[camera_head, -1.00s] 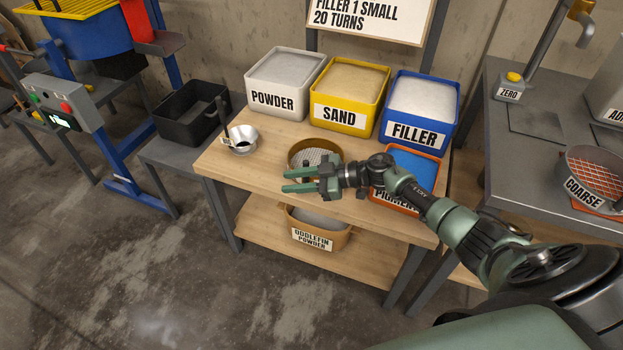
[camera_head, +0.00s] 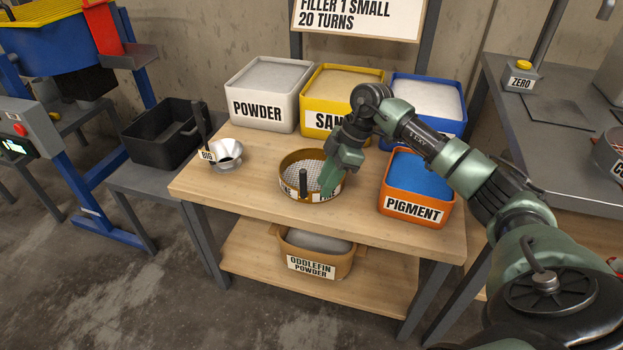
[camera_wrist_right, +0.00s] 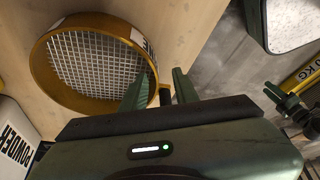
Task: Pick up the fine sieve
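The fine sieve (camera_head: 293,192) is a round brown-yellow ring with pale mesh, lying on the wooden table. A dark upright handle (camera_head: 303,182) stands at its front side, and its label is partly hidden. My right gripper (camera_head: 328,184) points down at the sieve's right front rim. In the right wrist view, the sieve (camera_wrist_right: 42,70) fills the upper left. The two green fingers of my right gripper (camera_wrist_right: 160,88) are apart there, near the rim, with a dark piece showing between them. I cannot tell whether they touch the sieve.
Behind the sieve stand the powder (camera_head: 259,107), sand (camera_head: 317,121) and filler (camera_head: 460,127) bins. The pigment bin (camera_head: 414,207) is close to its right. A metal cup marked BIG (camera_head: 228,155) is to its left. The oddlefin powder bin (camera_head: 311,267) is on the lower shelf.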

